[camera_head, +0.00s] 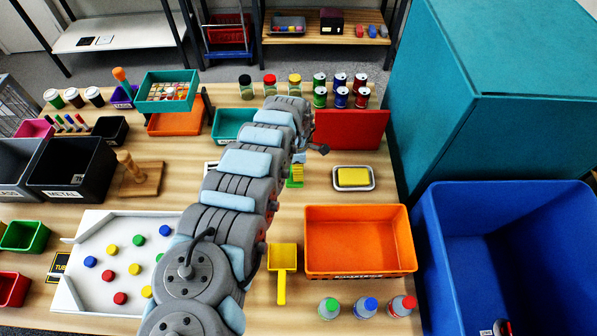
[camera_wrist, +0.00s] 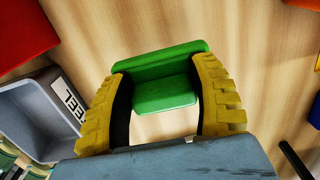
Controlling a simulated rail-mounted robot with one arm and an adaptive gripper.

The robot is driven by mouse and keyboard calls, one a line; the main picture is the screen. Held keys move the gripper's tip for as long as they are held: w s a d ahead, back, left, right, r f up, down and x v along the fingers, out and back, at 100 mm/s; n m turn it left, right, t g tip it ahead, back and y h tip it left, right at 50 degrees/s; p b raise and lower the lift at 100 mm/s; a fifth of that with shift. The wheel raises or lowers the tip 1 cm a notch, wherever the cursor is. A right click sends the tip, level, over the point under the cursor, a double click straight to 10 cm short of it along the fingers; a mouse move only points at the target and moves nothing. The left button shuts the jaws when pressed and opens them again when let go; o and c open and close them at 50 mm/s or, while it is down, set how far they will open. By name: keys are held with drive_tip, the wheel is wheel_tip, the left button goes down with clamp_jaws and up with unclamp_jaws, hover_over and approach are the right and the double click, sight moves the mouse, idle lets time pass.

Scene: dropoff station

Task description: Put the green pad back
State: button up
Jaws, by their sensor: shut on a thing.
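The green pad (camera_wrist: 167,92) is between the two yellow, ribbed fingers of my gripper (camera_wrist: 163,70) in the wrist view. My gripper is shut on it, and wood tabletop shows behind it. It looks like a green block with a wider green bar along its far side. In the head view my gripper (camera_head: 298,170) is near the middle of the table, with a small part of the green pad (camera_head: 294,182) showing below the yellow fingers. My arm hides part of this area. Whether the pad touches the table is unclear.
A white dish with a yellow sponge (camera_head: 353,177) stands right of my gripper. A red panel (camera_head: 351,129) is behind it, an orange bin (camera_head: 360,270) in front. A grey bin (camera_wrist: 40,110) is at left in the wrist view. Bare wood surrounds the pad.

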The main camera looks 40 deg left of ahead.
drive_tip(key=shift+f+b, duration=0.3)
drive_tip(key=shift+f, duration=1.1)
drive_tip(key=shift+f, duration=0.15)
drive_tip(key=o, duration=1.2)
drive_tip(key=shift+s+a+r+p, duration=0.1)
drive_tip(key=shift+r+p, duration=0.2)
drive_tip(key=shift+r, duration=1.05)
drive_tip(key=shift+a+r+p, duration=0.1)
drive_tip(key=shift+r+p, duration=0.15)
drive_tip(key=shift+r, duration=1.05)
drive_tip(key=shift+s+r, duration=0.1)
drive_tip(key=shift+r, duration=3.35)
